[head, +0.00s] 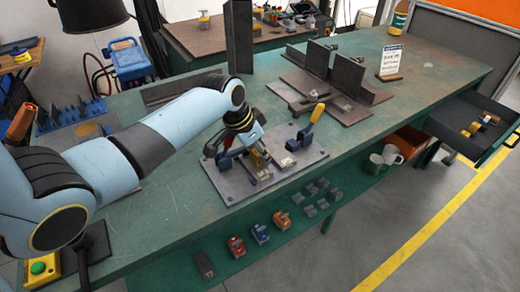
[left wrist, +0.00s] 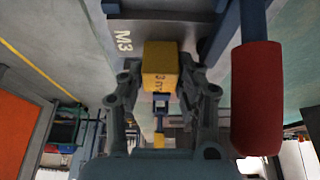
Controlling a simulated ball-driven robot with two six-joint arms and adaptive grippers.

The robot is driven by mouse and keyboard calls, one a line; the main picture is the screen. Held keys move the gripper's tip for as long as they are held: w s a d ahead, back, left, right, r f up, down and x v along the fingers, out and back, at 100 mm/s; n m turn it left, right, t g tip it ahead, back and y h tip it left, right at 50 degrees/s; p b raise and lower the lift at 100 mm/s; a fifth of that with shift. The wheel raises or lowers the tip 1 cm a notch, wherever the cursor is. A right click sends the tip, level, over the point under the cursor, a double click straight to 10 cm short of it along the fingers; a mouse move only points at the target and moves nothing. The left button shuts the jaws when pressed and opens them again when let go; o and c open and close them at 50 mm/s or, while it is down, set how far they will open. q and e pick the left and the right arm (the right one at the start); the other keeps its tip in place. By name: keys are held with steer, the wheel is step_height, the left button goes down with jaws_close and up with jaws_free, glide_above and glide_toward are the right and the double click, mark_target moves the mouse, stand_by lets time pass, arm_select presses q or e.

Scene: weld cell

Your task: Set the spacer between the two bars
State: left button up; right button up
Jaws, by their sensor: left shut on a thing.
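The yellow spacer (left wrist: 160,65) is a small block with dark markings, held between the fingers of my left gripper (left wrist: 160,92) in the left wrist view. In the head view my left gripper (head: 256,153) points down over the grey fixture plate (head: 235,187), low among its clamps. The gripper and arm partly hide the spacer there. The two bars are too small and too covered to tell apart clearly, so I cannot tell whether the spacer touches them. A red clamp handle (left wrist: 257,98) stands close beside the gripper in the wrist view. My right gripper is not in view.
A sign (head: 391,61) stands farther right. The green tabletop (head: 420,75) has free room at the right. An open drawer (head: 465,122) sticks out.

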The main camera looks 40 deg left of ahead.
arm_select(q)
steer(key=o, duration=1.2)
steer(key=shift+s+a+r, duration=0.1)
steer(key=shift+r, duration=0.15)
steer(key=v, duration=1.1)
steer(key=shift+s+r, duration=0.2)
